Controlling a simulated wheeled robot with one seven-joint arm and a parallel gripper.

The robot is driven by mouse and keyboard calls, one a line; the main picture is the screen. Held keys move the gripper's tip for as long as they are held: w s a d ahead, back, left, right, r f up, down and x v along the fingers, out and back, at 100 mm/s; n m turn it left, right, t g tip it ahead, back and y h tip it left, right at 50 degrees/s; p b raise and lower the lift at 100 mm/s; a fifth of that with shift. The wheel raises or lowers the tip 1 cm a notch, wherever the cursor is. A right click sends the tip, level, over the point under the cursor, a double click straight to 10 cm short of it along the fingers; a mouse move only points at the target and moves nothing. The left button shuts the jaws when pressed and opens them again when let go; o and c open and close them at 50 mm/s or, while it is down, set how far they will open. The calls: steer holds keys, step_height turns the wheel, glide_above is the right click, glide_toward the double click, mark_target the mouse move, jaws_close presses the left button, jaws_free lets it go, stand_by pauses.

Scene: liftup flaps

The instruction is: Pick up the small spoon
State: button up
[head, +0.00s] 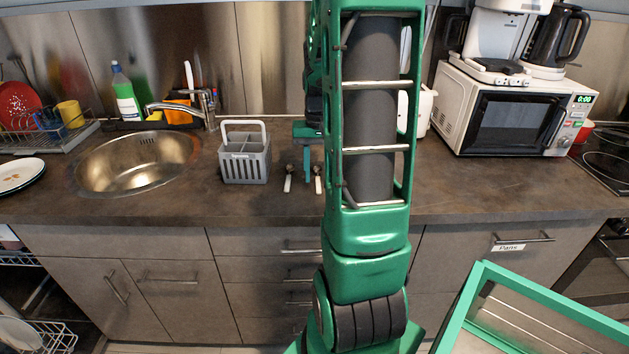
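Two small utensils with light handles and dark heads lie on the brown counter right of the grey basket. The left one (288,179) and the right one (318,180) look like spoons. They are too small to tell which is the smaller. My gripper (307,180) points down between the two utensils in the picture, its green finger low near the counter. My arm hides part of it, and the gap between the fingers does not show. I cannot tell whether it touches either utensil.
A grey basket (245,160) with a handle stands left of the utensils, beside the steel sink (137,163). A white microwave (515,108) stands at the right. A green-framed box (530,300) is at the lower right. The counter (450,185) in front of the microwave is clear.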

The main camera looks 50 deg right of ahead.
steer(key=shift+f, duration=0.5)
jaws_close()
steer(key=shift+r, duration=0.2)
